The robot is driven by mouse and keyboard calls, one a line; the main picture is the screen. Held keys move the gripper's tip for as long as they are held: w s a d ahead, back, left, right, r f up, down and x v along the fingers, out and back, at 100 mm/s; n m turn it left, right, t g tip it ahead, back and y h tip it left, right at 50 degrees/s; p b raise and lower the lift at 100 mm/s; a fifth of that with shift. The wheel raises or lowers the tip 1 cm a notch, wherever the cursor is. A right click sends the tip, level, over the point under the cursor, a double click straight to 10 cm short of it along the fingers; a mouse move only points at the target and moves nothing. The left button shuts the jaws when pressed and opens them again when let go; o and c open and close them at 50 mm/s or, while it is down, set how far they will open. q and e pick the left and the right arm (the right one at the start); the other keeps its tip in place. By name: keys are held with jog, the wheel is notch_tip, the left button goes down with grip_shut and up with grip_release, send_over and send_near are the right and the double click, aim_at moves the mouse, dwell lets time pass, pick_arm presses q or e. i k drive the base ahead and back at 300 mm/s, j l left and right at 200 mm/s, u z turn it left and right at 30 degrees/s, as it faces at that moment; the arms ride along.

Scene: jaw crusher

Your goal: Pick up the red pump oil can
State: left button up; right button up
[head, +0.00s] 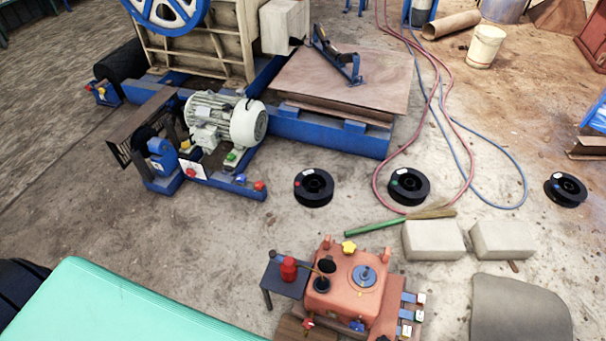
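A small red can (288,269), which looks like the red pump oil can, stands upright on a small dark side table (272,282) at the lower middle of the head view. A thin spout seems to reach from its top to the right. It is close beside an orange-red machine housing (347,306). Neither of my grippers is in view, and nothing holds the can.
The housing carries a yellow knob (349,248) and several blue-and-white parts on its right. A teal surface (110,305) fills the lower left. Concrete blocks (433,241) and a green-handled broom (385,226) lie behind. Black spools (313,187) and hoses (447,125) are on the floor.

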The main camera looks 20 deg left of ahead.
aim_at(289, 265)
jog(key=u, duration=0.75)
